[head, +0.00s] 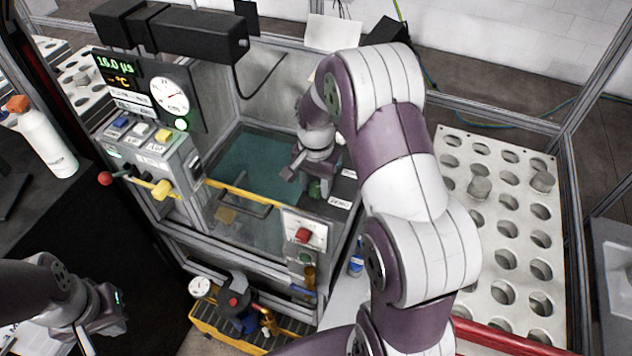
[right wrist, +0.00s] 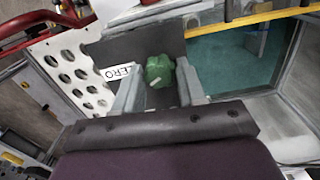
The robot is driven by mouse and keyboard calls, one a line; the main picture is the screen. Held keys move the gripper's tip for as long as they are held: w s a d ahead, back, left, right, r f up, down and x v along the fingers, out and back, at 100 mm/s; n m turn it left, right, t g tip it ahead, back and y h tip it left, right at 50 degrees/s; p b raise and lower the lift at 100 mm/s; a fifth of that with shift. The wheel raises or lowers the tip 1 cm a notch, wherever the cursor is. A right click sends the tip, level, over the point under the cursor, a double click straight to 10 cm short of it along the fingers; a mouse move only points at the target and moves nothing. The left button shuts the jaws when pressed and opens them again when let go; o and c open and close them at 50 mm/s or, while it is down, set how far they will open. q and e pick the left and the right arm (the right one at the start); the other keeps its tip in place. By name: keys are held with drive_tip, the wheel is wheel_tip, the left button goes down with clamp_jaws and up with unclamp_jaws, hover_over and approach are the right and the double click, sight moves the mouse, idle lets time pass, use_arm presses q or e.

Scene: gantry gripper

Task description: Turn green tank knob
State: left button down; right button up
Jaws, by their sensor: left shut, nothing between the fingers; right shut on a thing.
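The green tank knob (right wrist: 158,70) sits beside the ZERO label (right wrist: 118,72) on a dark panel. My right gripper (right wrist: 160,88) has one finger on each side of the knob and is shut on it. In the head view the right gripper (head: 305,178) reaches down inside the framed tank station. The knob (head: 315,187) shows there as a small green patch, partly hidden by the gripper, near the ZERO label (head: 340,202). My left gripper (head: 92,325) is at the lower left, away from the station, shut and empty; its fingertips are hard to make out.
A teal tank (head: 255,165) with a yellow bar lies left of the knob. A control box (head: 155,160) with coloured buttons and a yellow knob stands further left. A red button (head: 302,236) is on the front post. A white perforated rack (head: 500,225) is at right.

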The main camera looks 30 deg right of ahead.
sight(316, 186)
drive_tip(key=shift+w+d+r, duration=0.1)
drive_tip(key=shift+w+r, duration=0.05)
drive_tip(key=o, duration=0.8)
drive_tip(key=shift+o, duration=1.2)
drive_tip(key=shift+r, duration=0.25)
wheel_tip(316, 186, up, 7)
drive_tip(key=shift+f+b, duration=0.2)
drive_tip(key=shift+b, duration=0.75)
wheel_tip(316, 186, up, 6)
drive_tip(key=p, duration=0.4)
drive_tip(key=shift+f, duration=0.25)
